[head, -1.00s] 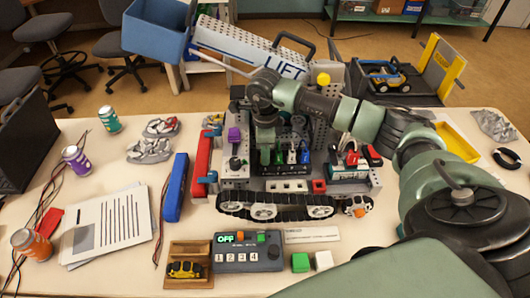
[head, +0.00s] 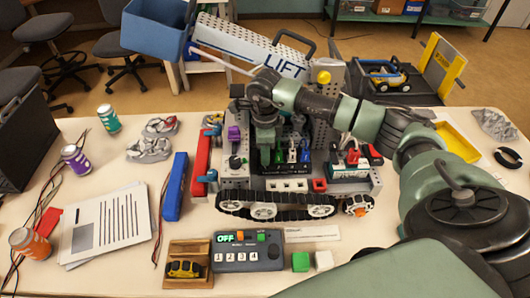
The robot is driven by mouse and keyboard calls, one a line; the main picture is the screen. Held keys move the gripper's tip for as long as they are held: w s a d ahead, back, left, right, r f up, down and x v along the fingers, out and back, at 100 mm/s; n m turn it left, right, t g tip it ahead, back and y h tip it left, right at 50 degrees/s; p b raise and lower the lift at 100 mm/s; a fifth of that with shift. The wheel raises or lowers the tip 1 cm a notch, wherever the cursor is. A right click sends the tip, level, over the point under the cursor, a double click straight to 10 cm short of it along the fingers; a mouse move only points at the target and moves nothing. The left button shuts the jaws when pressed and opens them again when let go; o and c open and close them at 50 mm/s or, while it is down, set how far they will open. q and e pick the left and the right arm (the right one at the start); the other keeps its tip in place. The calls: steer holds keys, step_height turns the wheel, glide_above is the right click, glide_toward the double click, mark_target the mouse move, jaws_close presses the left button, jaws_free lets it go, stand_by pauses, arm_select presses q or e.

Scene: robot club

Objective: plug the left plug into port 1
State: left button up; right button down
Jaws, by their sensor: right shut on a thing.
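My right gripper (head: 265,158) points down at the left end of a black port block (head: 300,170) on the tracked robot (head: 235,178). It is shut on the left plug, which the fingers hide almost entirely. I cannot tell whether the plug is in port 1, at the left end, or just above it. My left gripper is not in view.
A control box (head: 248,256) with an OFF display and numbered buttons lies in front of the tracked robot. A blue bar (head: 175,187) and papers (head: 103,225) lie left. A red battery-like block (head: 202,165) stands at the robot's left side.

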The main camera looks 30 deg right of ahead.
steer(key=shift+s+f, duration=0.1)
steer(key=shift+f, duration=0.05)
stand_by(0.8)
steer(key=c, duration=1.1)
jaws_free()
steer(key=shift+r+p, duration=1.5)
steer(key=shift+r, duration=1.6)
